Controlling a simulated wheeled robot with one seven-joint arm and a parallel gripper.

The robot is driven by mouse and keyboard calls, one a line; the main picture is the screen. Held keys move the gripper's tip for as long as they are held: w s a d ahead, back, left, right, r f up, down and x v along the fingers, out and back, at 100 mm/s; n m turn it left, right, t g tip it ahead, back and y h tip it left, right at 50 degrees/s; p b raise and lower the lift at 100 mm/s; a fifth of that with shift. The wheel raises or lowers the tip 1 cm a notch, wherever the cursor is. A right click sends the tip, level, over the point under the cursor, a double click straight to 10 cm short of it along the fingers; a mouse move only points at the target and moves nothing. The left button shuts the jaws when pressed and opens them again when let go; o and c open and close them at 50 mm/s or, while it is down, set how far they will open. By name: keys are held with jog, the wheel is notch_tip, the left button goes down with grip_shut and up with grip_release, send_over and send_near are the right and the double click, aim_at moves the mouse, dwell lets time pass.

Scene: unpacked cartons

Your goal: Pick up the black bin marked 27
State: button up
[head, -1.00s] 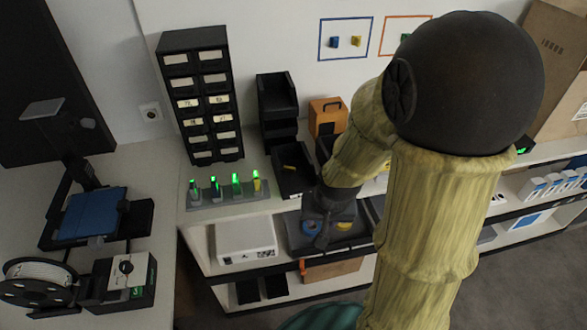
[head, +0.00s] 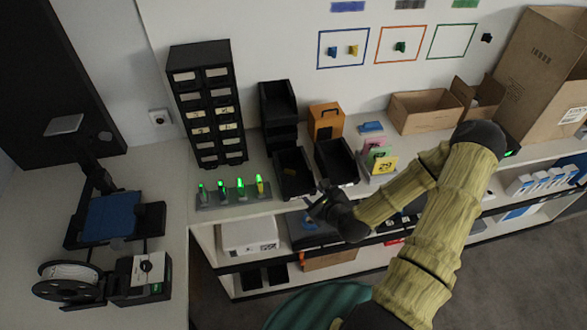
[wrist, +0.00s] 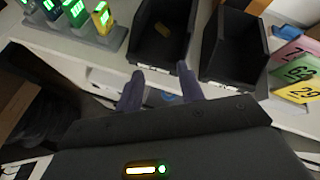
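Two open black bins stand side by side on the shelf top. The left bin (head: 286,186) holds a small yellowish piece (wrist: 162,30), and the right bin (head: 337,163) looks empty. Both also show in the wrist view, left bin (wrist: 150,49) and right bin (wrist: 233,45). I cannot read a 27 on either front. My gripper (wrist: 160,76) is open and empty, its two fingers apart. In the wrist view the fingertips appear just below the left bin's front edge; contact cannot be told. In the head view my gripper (head: 318,200) is in front of the bins.
Pink, green and yellow number cards (head: 382,164) stand right of the bins. A rack of lit holders (head: 235,199) is to the left. Stacked black bins (head: 279,105) and an orange box (head: 326,121) stand behind. An open carton (head: 425,112) is farther right.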

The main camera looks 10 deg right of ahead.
jog(key=d+r+m, duration=0.1)
jog(key=m, duration=0.1)
jog(key=d+m+t+h, duration=0.1)
jog(key=m, duration=0.1)
jog(key=w+d+r+m+t+p, duration=0.1)
jog(key=m, duration=0.1)
jog(key=shift+r+h, duration=0.3)
jog(key=shift+h, duration=0.1)
jog(key=shift+f+b, duration=0.1)
jog(key=shift+b, duration=0.2)
jog(key=b+x, duration=0.1)
jog(key=b, duration=0.4)
jog(key=shift+w+d+f, duration=0.15)
jog(key=shift+w, duration=0.1)
jog(key=b, duration=0.5)
jog(key=shift+w+a+f, duration=0.2)
jog(key=shift+w+f, duration=0.05)
jog(key=shift+w, duration=0.15)
jog(key=b, duration=0.4)
send_near(308, 163)
jog(key=x, duration=0.4)
jog(key=shift+w+f, duration=0.15)
jog(key=shift+w, duration=0.2)
jog(key=shift+w+f, duration=0.15)
jog(key=shift+w, duration=0.1)
